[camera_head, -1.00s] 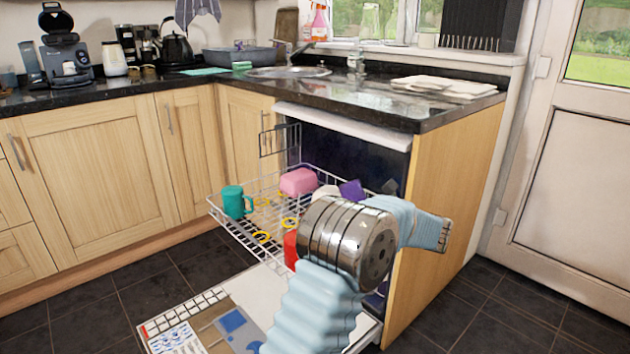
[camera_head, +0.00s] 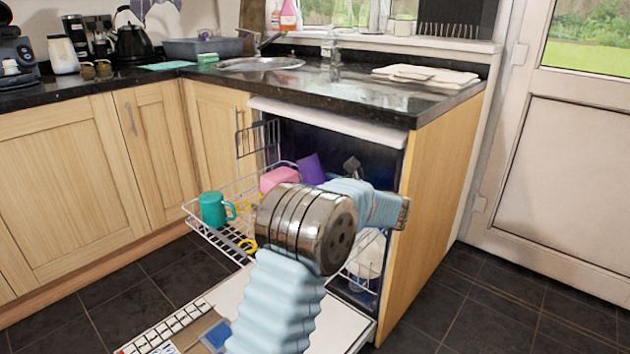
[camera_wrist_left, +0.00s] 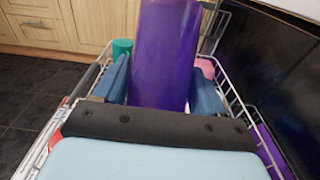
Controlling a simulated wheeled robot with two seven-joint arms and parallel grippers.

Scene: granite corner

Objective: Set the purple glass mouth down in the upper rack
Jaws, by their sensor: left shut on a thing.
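The purple glass (camera_head: 311,168) is held tilted above the back part of the upper rack (camera_head: 219,237). In the left wrist view the purple glass (camera_wrist_left: 163,50) stands between the two blue fingers of my left gripper (camera_wrist_left: 163,85), which is shut on it. Its upper end is cut off, so I cannot tell which end is the mouth. In the head view my own arm hides much of the rack and the fingers. My right gripper is not in view.
A teal mug (camera_head: 213,208) stands at the rack's left end and a pink block-like item (camera_head: 280,178) lies behind it. The open dishwasher door (camera_head: 330,325) is below. The countertop (camera_head: 330,85) overhangs behind. Rack wires (camera_wrist_left: 235,95) run close to the fingers.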

